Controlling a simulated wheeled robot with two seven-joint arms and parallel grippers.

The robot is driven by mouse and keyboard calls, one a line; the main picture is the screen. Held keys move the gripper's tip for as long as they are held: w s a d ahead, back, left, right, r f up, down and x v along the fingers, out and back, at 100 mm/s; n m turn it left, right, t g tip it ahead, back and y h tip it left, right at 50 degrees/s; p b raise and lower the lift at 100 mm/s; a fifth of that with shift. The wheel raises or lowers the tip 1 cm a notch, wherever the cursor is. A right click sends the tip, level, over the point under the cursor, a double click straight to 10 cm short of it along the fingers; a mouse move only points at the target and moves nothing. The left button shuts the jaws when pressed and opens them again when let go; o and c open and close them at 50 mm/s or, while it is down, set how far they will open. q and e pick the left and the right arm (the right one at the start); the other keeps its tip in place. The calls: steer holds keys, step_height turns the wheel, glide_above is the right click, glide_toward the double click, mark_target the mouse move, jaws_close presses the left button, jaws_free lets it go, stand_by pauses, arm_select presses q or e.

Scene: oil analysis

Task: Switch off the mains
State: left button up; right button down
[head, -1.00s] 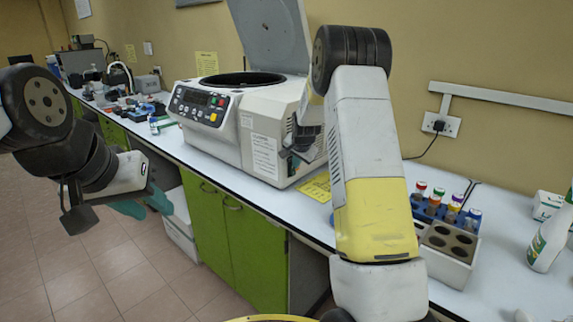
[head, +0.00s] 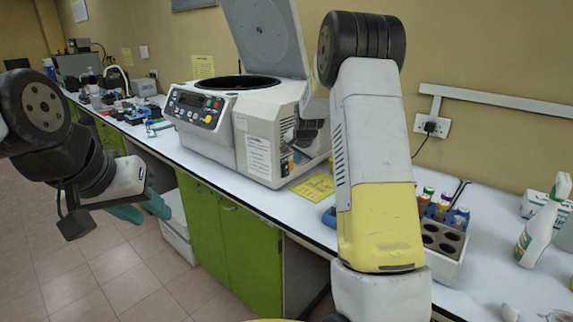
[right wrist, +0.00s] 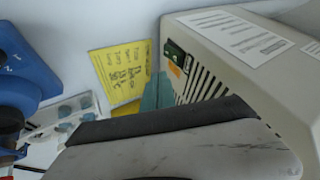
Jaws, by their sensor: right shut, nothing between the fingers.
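The white centrifuge (head: 262,130) stands on the bench with its lid raised. In the right wrist view, a small dark-green switch (right wrist: 174,52) sits in its side housing (right wrist: 232,65), above vent slots and beside an orange mark. I take this for the mains switch; its position is unclear. My right gripper (head: 297,158) is at that side of the centrifuge, partly hidden by my arm. Its teal finger (right wrist: 158,92) shows just below and left of the switch, shut and empty; contact is unclear. My left gripper (head: 142,208) hangs open and empty off the bench front.
A yellow notice (head: 314,187) lies on the bench beside the centrifuge. A rack of capped tubes (head: 447,212), a block with round wells (head: 446,260) and a spray bottle (head: 537,235) stand right. A wall socket (head: 431,126) holds a black plug.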

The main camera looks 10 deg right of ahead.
steer(key=v, duration=0.7)
steer(key=shift+w+a+r, duration=0.2)
steer(key=shift+w, duration=0.2)
